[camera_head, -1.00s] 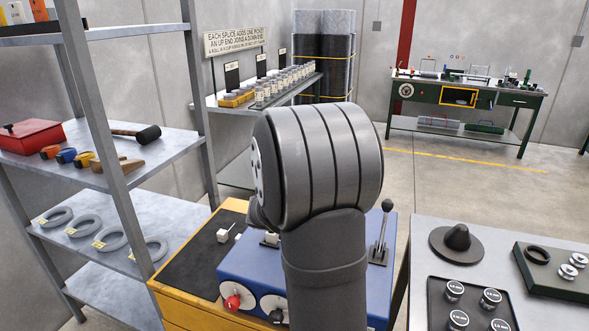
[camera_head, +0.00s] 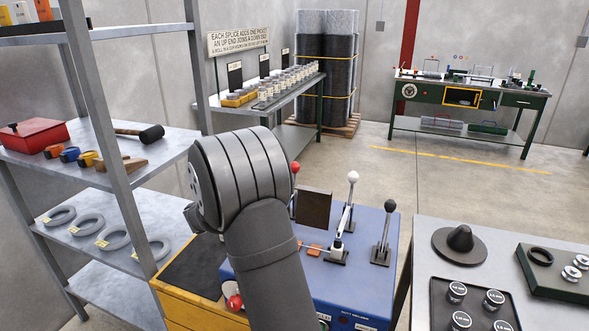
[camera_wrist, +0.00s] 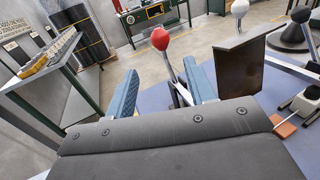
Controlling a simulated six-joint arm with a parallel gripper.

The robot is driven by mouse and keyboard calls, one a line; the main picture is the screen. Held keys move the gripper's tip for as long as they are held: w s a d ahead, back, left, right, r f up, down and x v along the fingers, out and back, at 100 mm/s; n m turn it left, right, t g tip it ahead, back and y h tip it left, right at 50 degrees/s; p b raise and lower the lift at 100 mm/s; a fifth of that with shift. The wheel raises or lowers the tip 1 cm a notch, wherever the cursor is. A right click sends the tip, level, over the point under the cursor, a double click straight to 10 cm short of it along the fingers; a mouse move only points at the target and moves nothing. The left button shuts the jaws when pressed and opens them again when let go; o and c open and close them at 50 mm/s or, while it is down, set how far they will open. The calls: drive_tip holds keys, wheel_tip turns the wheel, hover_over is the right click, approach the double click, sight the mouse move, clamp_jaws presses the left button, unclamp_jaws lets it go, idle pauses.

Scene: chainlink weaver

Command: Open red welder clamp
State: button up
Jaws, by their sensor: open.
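The red welder clamp is a lever with a red ball knob (camera_head: 295,168) standing up on the blue welder (camera_head: 365,297), partly behind my arm in the head view. In the wrist view the red knob (camera_wrist: 160,38) stands upright past my fingertips, and its metal shaft shows between the two blue fingers. My gripper (camera_wrist: 160,68) is open and empty, with a finger on each side of the shaft in the picture. I cannot tell whether either finger touches it. My arm hides the gripper and the clamp's base in the head view.
A dark upright plate (camera_head: 314,209) stands right of the red clamp, close to my right finger in the wrist view. A white-knobbed lever (camera_head: 352,179) and a black-knobbed lever (camera_head: 388,207) rise farther right. Shelves (camera_head: 165,150) stand left.

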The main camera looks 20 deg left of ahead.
drive_tip(key=x, duration=1.2)
drive_tip(key=shift+w+d, duration=0.1)
clamp_jaws()
